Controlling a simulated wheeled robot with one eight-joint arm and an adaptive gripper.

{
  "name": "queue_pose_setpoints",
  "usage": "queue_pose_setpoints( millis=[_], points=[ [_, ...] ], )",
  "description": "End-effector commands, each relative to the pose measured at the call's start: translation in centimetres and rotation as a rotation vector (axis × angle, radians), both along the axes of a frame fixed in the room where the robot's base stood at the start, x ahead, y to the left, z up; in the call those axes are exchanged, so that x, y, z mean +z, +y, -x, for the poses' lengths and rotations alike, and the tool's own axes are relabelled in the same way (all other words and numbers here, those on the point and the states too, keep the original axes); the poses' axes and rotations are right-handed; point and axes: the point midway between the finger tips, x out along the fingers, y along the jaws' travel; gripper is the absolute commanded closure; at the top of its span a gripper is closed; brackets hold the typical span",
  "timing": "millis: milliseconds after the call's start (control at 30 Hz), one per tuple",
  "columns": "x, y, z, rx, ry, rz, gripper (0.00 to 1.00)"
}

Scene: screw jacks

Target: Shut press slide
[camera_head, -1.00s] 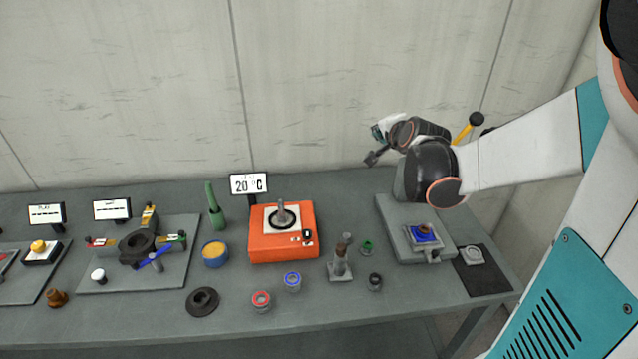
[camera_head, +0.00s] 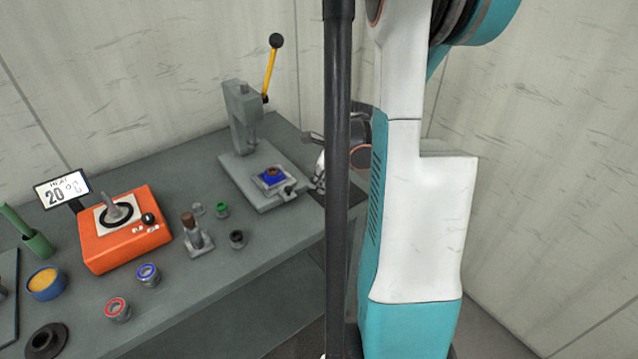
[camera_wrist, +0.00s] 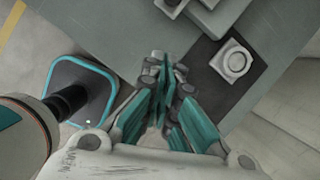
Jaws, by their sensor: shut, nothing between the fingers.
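The press has a grey column (camera_head: 243,115) and a yellow lever with a black knob. Its grey base (camera_head: 238,178) bears the slide (camera_head: 268,187), a small grey plate with a blue holder (camera_head: 272,176) and a copper-coloured piece in it. A small handle (camera_head: 290,193) is at the slide's front end. The slide sits forward of the column, not under it. My gripper (camera_wrist: 166,72) is shut and empty, near the slide's handle end. In the head view my gripper (camera_head: 318,178) is partly hidden by a black pole. The wrist view shows only a corner of the press (camera_wrist: 205,12).
A dark mat (camera_wrist: 212,85) with a grey square-and-ring part (camera_wrist: 233,60) lies right of my gripper in the wrist view. An orange heater (camera_head: 125,235), a grey stand (camera_head: 198,238) and several small rings stand left of the press. The table's front edge is close.

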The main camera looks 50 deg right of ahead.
Motion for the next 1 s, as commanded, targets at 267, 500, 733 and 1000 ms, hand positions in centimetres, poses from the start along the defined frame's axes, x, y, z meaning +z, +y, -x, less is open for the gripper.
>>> queue_pose_setpoints(
  millis=[267, 500, 733, 1000],
  points=[
    [-5.6, 0.5, -2.0, 0.003, 0.0, 0.001, 1.0],
    [-6.7, 1.2, -4.8, 0.004, -0.001, 0.001, 1.0],
    [-6.7, 1.5, -6.2, 0.002, -0.001, 0.002, 1.0],
    [-6.6, 1.5, -6.2, 0.002, -0.001, 0.001, 1.0]
  ],
)
